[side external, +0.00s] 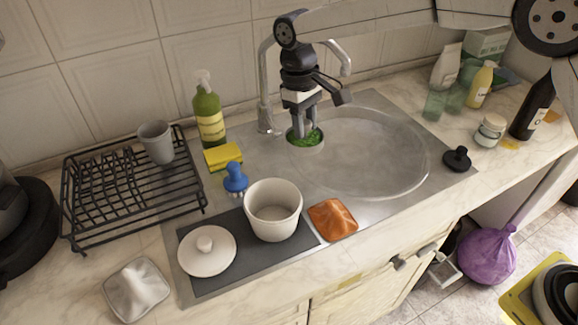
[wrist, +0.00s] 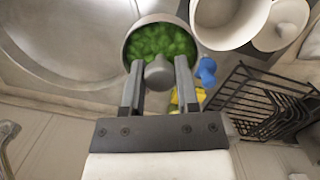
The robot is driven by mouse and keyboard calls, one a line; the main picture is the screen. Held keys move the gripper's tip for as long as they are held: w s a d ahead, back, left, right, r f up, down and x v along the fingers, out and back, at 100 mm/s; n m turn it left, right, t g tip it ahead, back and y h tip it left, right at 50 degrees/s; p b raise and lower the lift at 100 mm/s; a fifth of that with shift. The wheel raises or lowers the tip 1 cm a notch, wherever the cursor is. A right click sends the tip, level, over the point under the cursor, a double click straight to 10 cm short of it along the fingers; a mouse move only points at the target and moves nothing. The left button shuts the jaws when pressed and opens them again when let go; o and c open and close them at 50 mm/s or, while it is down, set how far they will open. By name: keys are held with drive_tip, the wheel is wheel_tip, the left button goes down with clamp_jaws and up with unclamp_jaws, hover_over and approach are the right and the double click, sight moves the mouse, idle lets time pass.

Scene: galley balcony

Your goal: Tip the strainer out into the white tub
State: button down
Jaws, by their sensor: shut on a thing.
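The strainer (side external: 307,148) is a small round grey basket filled with green bits, at the left edge of the round sink basin. It also shows in the wrist view (wrist: 128,58), with a grey knob (wrist: 158,75) at its middle. My gripper (side external: 303,128) points straight down over it, its two fingers (wrist: 158,66) shut on the knob. The strainer looks level; I cannot tell whether it is seated or slightly raised. The white tub (side external: 273,196) stands open and upright on a dark mat, nearer the camera and to the left. Its inside looks empty.
A white lid (side external: 207,254) lies left of the tub. A blue brush (side external: 236,180), yellow sponge (side external: 223,157) and green bottle (side external: 208,117) stand left of the strainer. An orange cloth (side external: 333,219) lies right of the tub. The tap (side external: 265,90) rises close behind my gripper.

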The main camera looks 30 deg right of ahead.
drive_tip(key=a+r+n, duration=0.1)
drive_tip(key=a+r, duration=0.3)
drive_tip(key=a, duration=0.4)
drive_tip(key=shift+s+a+n, duration=0.25)
drive_tip(key=shift+s+n, duration=0.05)
drive_tip(key=shift+s, duration=0.15)
drive_tip(key=shift+s+f+t+h, duration=0.2)
drive_tip(key=shift+t+h, duration=0.1)
drive_tip(key=shift+t, duration=0.1)
drive_tip(key=s+a+f+t+h, duration=0.1)
drive_tip(key=s+f+t+h, duration=0.2)
drive_tip(key=f+t, duration=0.3)
drive_tip(key=s+t, duration=0.1)
drive_tip(key=t, duration=0.4)
drive_tip(key=shift+s+a+m, duration=0.15)
drive_tip(key=shift+s+m, duration=0.15)
drive_tip(key=shift+m, duration=0.1)
drive_tip(key=shift+t, duration=0.3)
idle(0.4)
drive_tip(key=shift+s, duration=0.1)
drive_tip(key=shift+s+r+t+h, duration=0.15)
drive_tip(key=shift+t+h, duration=0.15)
drive_tip(key=shift+t, duration=0.2)
